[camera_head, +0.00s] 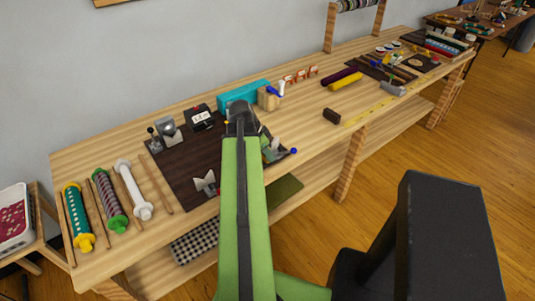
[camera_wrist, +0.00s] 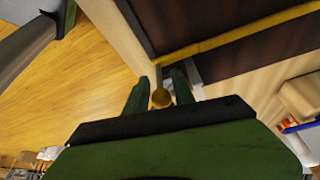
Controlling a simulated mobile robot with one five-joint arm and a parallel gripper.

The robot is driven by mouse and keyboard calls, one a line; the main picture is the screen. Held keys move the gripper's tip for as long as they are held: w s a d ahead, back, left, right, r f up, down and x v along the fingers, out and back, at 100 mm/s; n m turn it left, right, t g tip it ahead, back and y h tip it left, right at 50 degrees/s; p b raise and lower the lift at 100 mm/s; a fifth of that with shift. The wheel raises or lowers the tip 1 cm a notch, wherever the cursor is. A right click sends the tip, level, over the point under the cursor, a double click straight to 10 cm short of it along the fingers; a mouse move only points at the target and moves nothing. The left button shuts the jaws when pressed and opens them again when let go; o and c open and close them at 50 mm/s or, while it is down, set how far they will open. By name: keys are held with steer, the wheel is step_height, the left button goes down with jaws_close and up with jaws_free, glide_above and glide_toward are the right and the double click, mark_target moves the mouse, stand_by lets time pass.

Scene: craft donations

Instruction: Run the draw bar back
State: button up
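In the wrist view a round gold knob (camera_wrist: 161,98) sits at the end of a thin grey rod (camera_wrist: 158,74). It looks like the end of the draw bar. The fingers of my gripper (camera_wrist: 161,88) stand on either side of the knob, very close to it. I cannot tell whether they press on it. In the head view my green arm and dark wrist reach over the dark mat (camera_head: 180,172) on the bench and hide the knob and the bar.
A grey metal device (camera_head: 167,129), a black box with a white label (camera_head: 201,117) and a teal box (camera_head: 242,94) stand near the wrist. Rolling pins, one of them white (camera_head: 134,188), lie at the bench's left.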

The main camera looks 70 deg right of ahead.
jaws_close()
stand_by(1.1)
